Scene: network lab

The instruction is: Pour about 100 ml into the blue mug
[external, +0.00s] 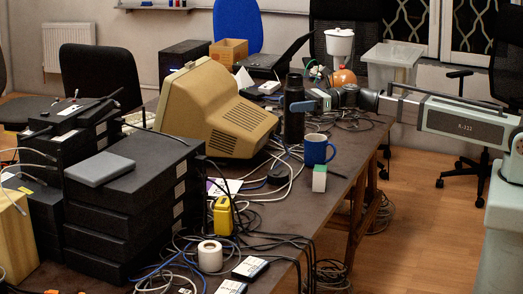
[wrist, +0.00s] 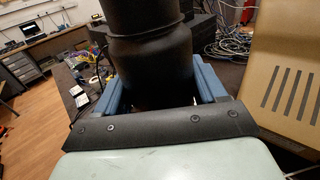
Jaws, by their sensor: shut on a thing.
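The blue mug (external: 318,151) stands upright near the table's right edge in the external view; its inside is hidden. A tall black bottle (external: 294,122) is upright just behind and left of the mug, apart from it. My gripper (external: 303,105) reaches in from the right and is shut on the bottle's upper body. In the wrist view the bottle (wrist: 152,55) sits between the blue fingers of my gripper (wrist: 155,92). The mug does not show there. I cannot tell whether the bottle's base touches the table.
A white and green block (external: 319,179) stands just in front of the mug. A beige monitor (external: 218,110) is left of the bottle. Loose cables, a yellow device (external: 223,215) and a white tape roll (external: 210,256) crowd the table front. Stacked black boxes (external: 135,200) fill the left.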

